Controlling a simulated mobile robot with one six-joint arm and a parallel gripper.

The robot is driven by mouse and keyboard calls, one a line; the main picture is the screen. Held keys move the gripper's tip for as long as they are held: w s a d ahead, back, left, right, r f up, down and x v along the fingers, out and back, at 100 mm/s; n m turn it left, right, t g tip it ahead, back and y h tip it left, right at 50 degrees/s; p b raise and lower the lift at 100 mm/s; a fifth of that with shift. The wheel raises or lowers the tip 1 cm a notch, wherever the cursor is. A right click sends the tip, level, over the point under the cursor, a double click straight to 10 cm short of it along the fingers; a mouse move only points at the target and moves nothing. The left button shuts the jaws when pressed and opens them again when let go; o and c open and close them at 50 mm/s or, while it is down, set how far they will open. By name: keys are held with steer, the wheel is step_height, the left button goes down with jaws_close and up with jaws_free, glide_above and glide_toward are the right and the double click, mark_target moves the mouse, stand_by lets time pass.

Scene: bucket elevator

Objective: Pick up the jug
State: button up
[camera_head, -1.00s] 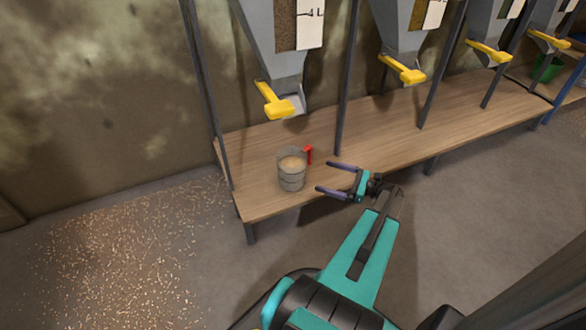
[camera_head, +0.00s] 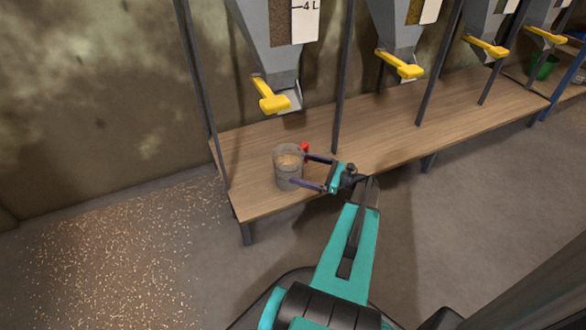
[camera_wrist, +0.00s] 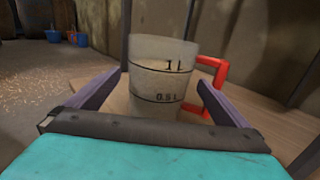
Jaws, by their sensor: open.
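The jug (camera_head: 287,170) is a clear, upright measuring jug with a red handle, holding some tan material, on the wooden bench below the first hopper spout. In the wrist view the jug (camera_wrist: 160,85) shows 1 L and 0.5 L marks, and its red handle (camera_wrist: 213,82) is on the right. My gripper (camera_head: 298,168) is open, with its fingers reaching to the jug. In the wrist view one finger is on each side of the jug, the right one near the handle. I cannot tell whether either finger touches it.
The wooden bench (camera_head: 385,135) runs along the wall under several grey hoppers with yellow levers (camera_head: 270,95). Dark posts (camera_head: 343,85) rise from the bench. Spilled grain (camera_head: 110,255) covers the floor at left. A green bucket (camera_head: 545,67) is at far right.

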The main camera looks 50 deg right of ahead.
mark_target(291, 165)
steer(key=shift+w, duration=0.1)
stand_by(0.3)
steer(key=shift+f+b+x, duration=0.25)
steer(key=shift+b+x, duration=0.7)
steer(key=shift+x, duration=0.2)
steer(key=shift+b+x, duration=0.7)
steer(key=shift+x, duration=0.75)
steer(key=shift+a+r, duration=0.1)
steer(key=shift+r, duration=0.05)
steer(key=shift+r, duration=0.1)
steer(key=c, duration=1.9)
steer(key=shift+r, duration=0.15)
